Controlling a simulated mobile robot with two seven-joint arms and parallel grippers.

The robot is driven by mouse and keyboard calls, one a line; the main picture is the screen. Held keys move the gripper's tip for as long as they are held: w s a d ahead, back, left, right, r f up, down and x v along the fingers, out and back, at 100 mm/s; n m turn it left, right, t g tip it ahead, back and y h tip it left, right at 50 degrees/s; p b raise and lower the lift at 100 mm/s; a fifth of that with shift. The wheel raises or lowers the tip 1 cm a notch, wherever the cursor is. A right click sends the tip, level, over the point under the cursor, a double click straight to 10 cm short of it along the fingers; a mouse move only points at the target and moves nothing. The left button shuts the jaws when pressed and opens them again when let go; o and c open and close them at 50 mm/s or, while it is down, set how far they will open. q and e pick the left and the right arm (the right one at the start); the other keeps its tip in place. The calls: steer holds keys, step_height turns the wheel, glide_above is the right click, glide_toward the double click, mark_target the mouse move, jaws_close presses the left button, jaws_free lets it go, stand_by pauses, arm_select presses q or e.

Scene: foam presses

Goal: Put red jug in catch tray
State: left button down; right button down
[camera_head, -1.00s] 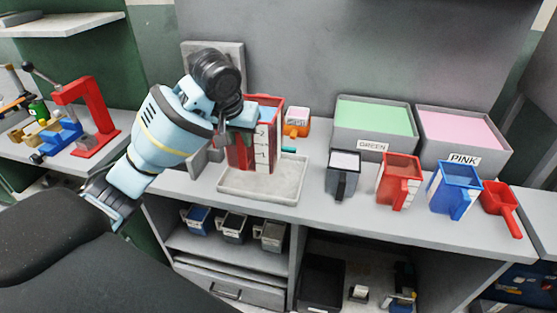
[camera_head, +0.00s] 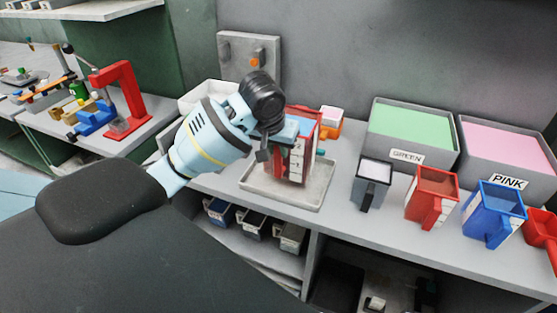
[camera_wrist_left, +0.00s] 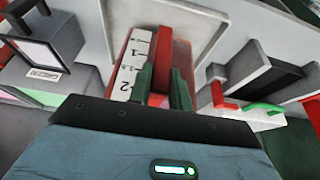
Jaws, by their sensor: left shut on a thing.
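A tall red jug (camera_head: 298,158) with a white marked scale stands upright over the pale grey catch tray (camera_head: 318,200), within its rim as seen from my head. I cannot tell whether its base touches the tray floor. My left gripper (camera_head: 277,146) is shut on the jug at its near left side. In the left wrist view the jug (camera_wrist_left: 137,52), with a scale numbered 1 and 2, is between and beyond the greenish fingers of the gripper (camera_wrist_left: 161,88). The tray (camera_wrist_left: 205,12) shows behind it there. The wrist hides part of the jug. My right gripper is not in view.
Right of the tray stand a grey jug (camera_head: 371,182), a second red jug (camera_head: 432,200) and a blue jug (camera_head: 494,213). Green (camera_head: 407,155) and pink (camera_head: 505,182) bins stand behind them. An orange container (camera_head: 331,124) is behind the tray. A red press (camera_head: 125,95) is left.

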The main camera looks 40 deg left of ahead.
mark_target(277, 159)
arm_select(q)
steer(key=shift+f, duration=2)
steer(key=c, duration=1.3)
jaws_free()
steer(key=v, duration=1.2)
steer(key=shift+d, duration=0.1)
